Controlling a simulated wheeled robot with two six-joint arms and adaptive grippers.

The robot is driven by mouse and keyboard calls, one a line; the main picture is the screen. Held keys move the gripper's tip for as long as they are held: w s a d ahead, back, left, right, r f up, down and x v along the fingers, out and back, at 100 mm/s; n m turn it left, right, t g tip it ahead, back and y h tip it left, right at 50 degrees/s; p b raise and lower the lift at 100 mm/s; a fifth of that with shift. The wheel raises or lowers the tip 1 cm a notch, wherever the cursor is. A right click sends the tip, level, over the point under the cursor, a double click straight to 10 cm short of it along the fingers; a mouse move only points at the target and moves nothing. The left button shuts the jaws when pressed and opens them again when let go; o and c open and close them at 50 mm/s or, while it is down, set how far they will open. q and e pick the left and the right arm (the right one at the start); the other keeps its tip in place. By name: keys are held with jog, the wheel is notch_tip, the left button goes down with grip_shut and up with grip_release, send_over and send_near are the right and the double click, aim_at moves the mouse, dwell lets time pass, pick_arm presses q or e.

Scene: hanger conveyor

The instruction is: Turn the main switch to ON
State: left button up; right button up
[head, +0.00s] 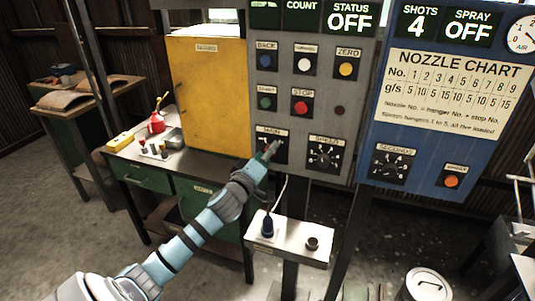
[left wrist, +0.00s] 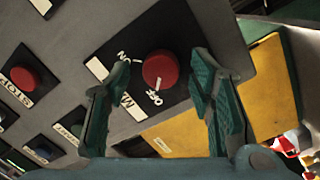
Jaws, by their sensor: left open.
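The main switch (left wrist: 160,69) is a red round knob on a black plate in the left wrist view, marked ON and OFF. A white mark on its edge appears to point toward OFF. In the head view the switch's MAIN label (head: 270,132) shows on the grey panel, but my gripper covers most of the knob. My left gripper (head: 270,151) is at the switch; its two green fingers (left wrist: 166,103) are open, one on each side of the knob in the wrist view. I cannot tell whether they touch it. My right gripper is not in view.
The grey panel holds a STOP button (head: 301,107), other buttons and a SPEED dial (head: 323,155). The STATUS display (head: 350,17) reads OFF. A blue panel (head: 447,140) stands at right, a yellow cabinet (head: 207,95) at left. A small shelf (head: 290,240) sits below.

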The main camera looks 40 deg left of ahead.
pick_arm(q)
jog(key=shift+a, duration=0.1)
jog(key=shift+c, duration=0.3)
jog(key=c, duration=1.1)
jog(key=shift+m, duration=0.3)
jog(key=m+p, duration=0.3)
jog(key=m, duration=0.2)
jog(key=m+g+p, duration=0.1)
jog(key=m+p, duration=0.1)
jog(key=m, duration=0.3)
jog(key=m+y+p, duration=0.1)
jog(key=m+p, duration=0.2)
jog(key=m, duration=0.3)
jog(key=shift+w+d+r+p, duration=0.1)
jog(key=shift+d+r+p, duration=0.1)
jog(key=shift+d+p, duration=0.1)
jog(key=shift+m, duration=0.3)
